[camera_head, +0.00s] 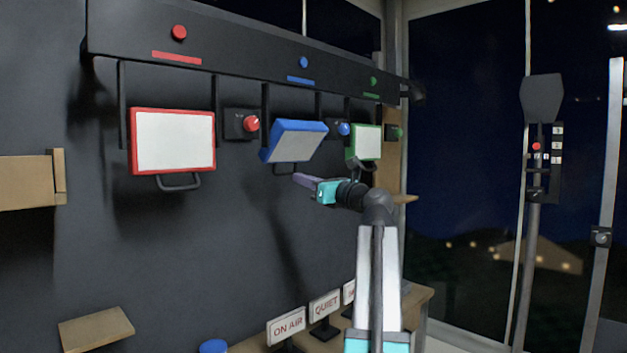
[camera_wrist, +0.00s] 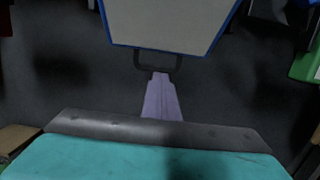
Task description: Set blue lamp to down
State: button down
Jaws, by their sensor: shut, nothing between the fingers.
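The blue lamp (camera_head: 293,142) is a white panel in a blue frame, hung from the dark rail on the wall between the red and green lamps. It is tilted, unlike the red lamp. A dark handle loop hangs from its lower edge. In the wrist view the blue lamp (camera_wrist: 170,22) is at the top, with its handle (camera_wrist: 158,64) below it. My gripper (camera_head: 299,178) is shut and empty, just below the lamp. In the wrist view my gripper's purple fingers (camera_wrist: 160,80) point at the handle; I cannot tell whether they touch it.
The red lamp (camera_head: 172,140) is at left, the green lamp (camera_head: 367,142) at right. A red knob (camera_head: 251,123) and a blue knob (camera_head: 344,129) sit beside the lamps. Signs (camera_head: 287,326) stand on a desk below. The wall under the lamps is clear.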

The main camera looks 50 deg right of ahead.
jog(key=shift+w+d+r+p, duration=0.1)
jog(key=shift+w+p, duration=0.1)
jog(key=shift+w, duration=0.5)
jog(key=shift+w+d+r+p, duration=0.1)
jog(key=shift+w+p, duration=0.05)
jog(key=shift+w, duration=0.55)
jog(key=shift+w+r+p, duration=0.2)
jog(key=shift+w+p, duration=0.3)
jog(key=shift+p, duration=0.1)
jog(key=shift+s+a, duration=0.1)
jog(key=shift+s, duration=0.05)
jog(key=shift+s+f, duration=0.1)
jog(key=shift+f, duration=0.05)
jog(key=b, duration=0.2)
send_near(288, 174)
jog(key=s+f, duration=0.1)
jog(key=s, duration=0.5)
jog(key=shift+s+a+f, duration=0.25)
jog(key=shift+s+f, duration=0.05)
jog(key=shift+f, duration=0.1)
